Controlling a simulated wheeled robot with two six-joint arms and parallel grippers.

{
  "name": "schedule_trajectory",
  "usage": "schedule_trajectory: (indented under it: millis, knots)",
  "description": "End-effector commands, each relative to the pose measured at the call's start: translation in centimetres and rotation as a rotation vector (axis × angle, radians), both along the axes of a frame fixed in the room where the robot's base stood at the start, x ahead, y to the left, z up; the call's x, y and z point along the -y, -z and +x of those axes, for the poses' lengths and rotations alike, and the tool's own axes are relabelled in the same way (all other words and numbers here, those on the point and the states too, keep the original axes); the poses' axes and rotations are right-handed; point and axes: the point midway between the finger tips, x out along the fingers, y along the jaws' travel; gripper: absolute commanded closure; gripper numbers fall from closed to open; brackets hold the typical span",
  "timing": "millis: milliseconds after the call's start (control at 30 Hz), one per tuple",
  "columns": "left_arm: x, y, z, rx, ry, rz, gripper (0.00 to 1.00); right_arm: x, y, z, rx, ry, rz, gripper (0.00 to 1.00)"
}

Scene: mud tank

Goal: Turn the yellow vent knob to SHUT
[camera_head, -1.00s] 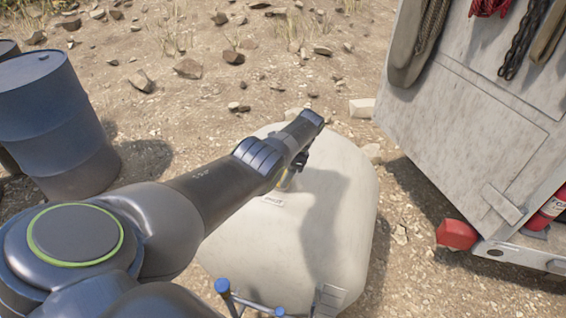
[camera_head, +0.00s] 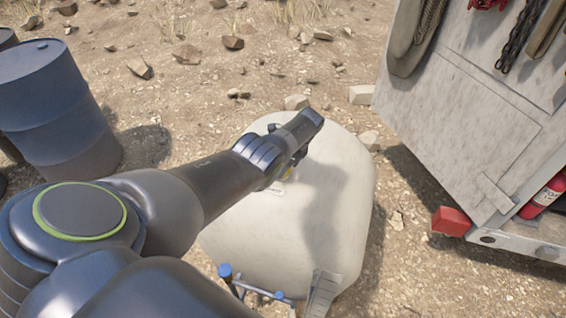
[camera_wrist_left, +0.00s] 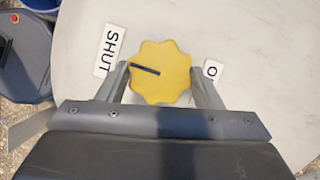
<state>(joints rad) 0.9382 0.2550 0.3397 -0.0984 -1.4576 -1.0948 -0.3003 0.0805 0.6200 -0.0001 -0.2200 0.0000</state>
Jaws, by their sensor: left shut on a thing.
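The yellow vent knob (camera_wrist_left: 160,73) is a scalloped disc on top of the pale tank (camera_head: 235,240). Its dark pointer line runs from its middle to the left, toward the white SHUT label (camera_wrist_left: 109,50). A second white label (camera_wrist_left: 211,72) on the right is partly hidden by a finger; only an O shows. My left gripper (camera_wrist_left: 159,76) is shut on the knob, one finger on each side. In the head view, my arm reaches over the tank and hides most of the knob and gripper.
A blue drum (camera_head: 55,110) stands at the left. A pale panelled cabinet or vehicle side (camera_head: 465,115) with hanging straps and chain stands at the right, with a red block (camera_head: 451,221) low on it. Blue-tipped pipework (camera_head: 225,270) is at the tank's near side.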

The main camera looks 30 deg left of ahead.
Motion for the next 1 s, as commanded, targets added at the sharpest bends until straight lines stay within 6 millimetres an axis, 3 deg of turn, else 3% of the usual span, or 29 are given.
schedule_trajectory:
  millis: [33,67,200,567,767,1000]
  knots:
    - [0.0,-0.1,0.2,0.004,0.004,0.001,0.63,0.0,0.0,0.0,0.000,0.000,0.000,0.64]
    - [0.0,-0.1,0.2,0.004,0.004,0.001,0.38,0.0,0.0,0.0,0.000,0.000,0.000,0.64]
    - [0.0,-0.1,0.1,0.003,0.002,0.001,0.19,0.0,0.0,0.0,0.000,0.000,0.000,0.64]
    - [0.1,-0.5,0.1,0.002,0.001,0.000,0.19,0.0,-0.3,0.0,0.000,0.000,0.000,0.64]
    - [1.2,-3.6,0.7,0.004,0.002,-0.001,0.19,0.0,-1.8,0.0,0.001,0.000,0.000,0.64]
    - [3.2,-8.8,1.8,0.006,0.003,0.000,0.19,0.0,-2.6,0.0,0.001,0.000,0.000,0.64]
